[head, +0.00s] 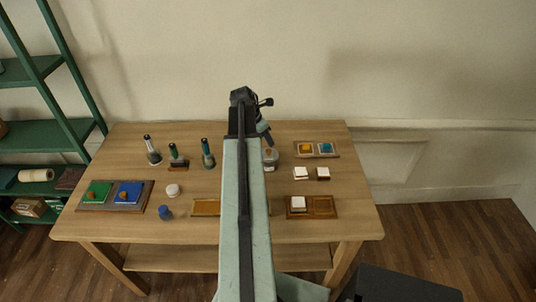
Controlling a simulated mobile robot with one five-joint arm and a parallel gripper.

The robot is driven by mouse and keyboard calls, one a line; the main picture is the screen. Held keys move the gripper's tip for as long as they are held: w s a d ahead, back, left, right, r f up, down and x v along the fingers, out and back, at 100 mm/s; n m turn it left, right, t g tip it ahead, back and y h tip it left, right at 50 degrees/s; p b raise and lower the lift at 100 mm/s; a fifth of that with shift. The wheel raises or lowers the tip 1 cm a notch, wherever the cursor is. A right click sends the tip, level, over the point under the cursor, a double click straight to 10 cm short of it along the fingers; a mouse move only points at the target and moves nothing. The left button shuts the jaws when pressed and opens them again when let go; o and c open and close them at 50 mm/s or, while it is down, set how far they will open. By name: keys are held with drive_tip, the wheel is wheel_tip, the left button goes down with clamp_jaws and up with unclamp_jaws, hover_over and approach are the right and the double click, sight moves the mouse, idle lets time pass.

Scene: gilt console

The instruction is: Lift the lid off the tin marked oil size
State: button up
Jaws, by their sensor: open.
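My gripper (266,135) hangs over the back middle of the wooden table (110,225), its dark fingers pointing down; it is open. Just below it stands a small pale container (270,158) with an orange-brown patch, partly hidden by my arm. I cannot read any label, so I cannot tell whether this is the tin marked oil size. I see no clear gap between the fingertips and it. A small white round pot (172,190) and a small blue piece (165,212) sit left of my arm.
Several dark-necked bottles or brushes (152,152) stand back left. A tray with green and blue lidded squares (113,197) lies front left. My arm hides the middle.

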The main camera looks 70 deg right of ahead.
sight(269, 150)
drive_tip(key=b+x, duration=0.5)
drive_tip(key=a+b+x, duration=0.1)
drive_tip(key=b+x, duration=0.1)
drive_tip(key=x, duration=0.1)
drive_tip(key=shift+w+f+b, duration=0.25)
drive_tip(key=shift+w+b, duration=0.1)
drive_tip(key=shift+w, duration=0.05)
drive_tip(key=shift+r, duration=0.15)
drive_tip(key=shift+c, duration=0.3)
clamp_jaws()
drive_tip(key=shift+r, duration=0.1)
